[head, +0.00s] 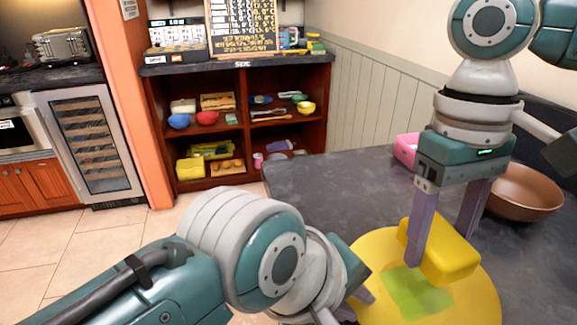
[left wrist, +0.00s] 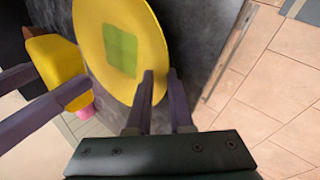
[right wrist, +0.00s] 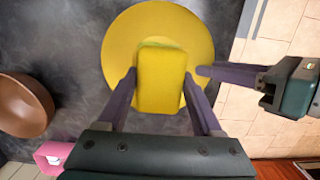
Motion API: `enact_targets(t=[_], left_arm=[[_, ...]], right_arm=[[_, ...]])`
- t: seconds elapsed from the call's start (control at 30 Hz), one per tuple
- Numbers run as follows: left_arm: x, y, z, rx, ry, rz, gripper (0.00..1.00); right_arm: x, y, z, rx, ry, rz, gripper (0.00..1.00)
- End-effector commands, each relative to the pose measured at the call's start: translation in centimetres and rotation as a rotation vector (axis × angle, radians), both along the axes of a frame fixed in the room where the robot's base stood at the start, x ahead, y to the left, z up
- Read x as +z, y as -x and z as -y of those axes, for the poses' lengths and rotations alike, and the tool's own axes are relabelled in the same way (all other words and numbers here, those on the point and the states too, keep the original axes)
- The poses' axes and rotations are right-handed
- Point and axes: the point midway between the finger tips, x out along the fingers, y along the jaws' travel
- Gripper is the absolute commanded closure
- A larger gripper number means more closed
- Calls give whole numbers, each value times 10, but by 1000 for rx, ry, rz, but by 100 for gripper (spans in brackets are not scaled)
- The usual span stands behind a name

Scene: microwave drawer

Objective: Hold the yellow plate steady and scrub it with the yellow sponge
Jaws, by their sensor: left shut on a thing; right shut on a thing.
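The yellow plate (head: 470,293) lies on the dark grey counter, with a greenish square patch (head: 415,290) at its middle. My left gripper (head: 355,300) is at the plate's left edge, partly hidden behind my own arm in the head view. In the left wrist view its fingers (left wrist: 160,95) are shut on the plate's rim (left wrist: 150,45). My right gripper (head: 440,240) points down over the plate, shut on the yellow sponge (head: 452,260). In the right wrist view the sponge (right wrist: 161,80) sits between the fingers, above the plate (right wrist: 120,45). I cannot tell whether it touches the plate.
A brown bowl (head: 525,192) stands on the counter (head: 330,185) right of the plate. A pink container (head: 406,148) stands behind my right gripper. The counter's far left part is clear. A wooden shelf (head: 240,130) with bowls and trays stands beyond.

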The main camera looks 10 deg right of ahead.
Motion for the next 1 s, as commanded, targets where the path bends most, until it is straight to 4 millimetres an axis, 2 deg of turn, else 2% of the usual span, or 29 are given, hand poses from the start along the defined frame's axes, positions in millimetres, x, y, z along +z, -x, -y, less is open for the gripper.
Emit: enact_targets(t=[0.37, 1.0], left_arm=[[-1, 1, -1, 0, -3, -3, 100], [-2, 1, -1, 0, -4, -4, 100]], right_arm=[[-3, -1, 2, 0, 0, -1, 77], [-45, -1, 1, -1, -1, -1, 77]])
